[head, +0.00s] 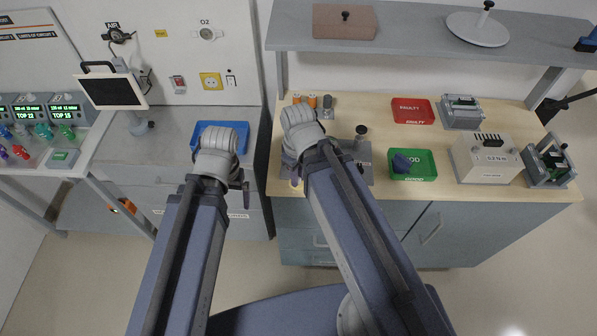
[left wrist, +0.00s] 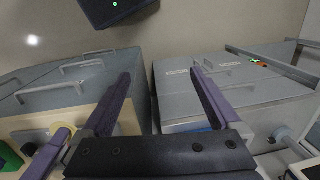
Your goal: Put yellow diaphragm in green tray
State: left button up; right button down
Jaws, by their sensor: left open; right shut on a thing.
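The green tray (head: 425,171), marked GOOD, stands on the wooden counter right of my arms with a dark blue piece (head: 401,163) in it. My right gripper (head: 293,172) is at the counter's front left, left of the tray, and is shut on a small yellow thing (head: 295,183), apparently the yellow diaphragm, mostly hidden by the gripper. A yellow piece (left wrist: 60,128) also shows beside a purple finger in the left wrist view, with a green tray corner (left wrist: 9,156). My left gripper (head: 243,190) is open and empty in front of the blue tray; its spread fingers (left wrist: 165,78) fill the wrist view.
A red FAULTY tray (head: 413,111) lies behind the green tray. A white box (head: 485,158) and grey fixtures stand to the right. A grey block with a black knob (head: 361,150) sits between my right gripper and the green tray. A shelf (head: 420,22) overhangs the back.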

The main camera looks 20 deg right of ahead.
aim_at(420, 162)
jog(key=k+l, duration=0.1)
jog(key=l, duration=0.85)
jog(key=k+l, duration=0.15)
jog(key=l, duration=0.35)
jog(key=k+l, duration=0.1)
jog(key=l, duration=0.35)
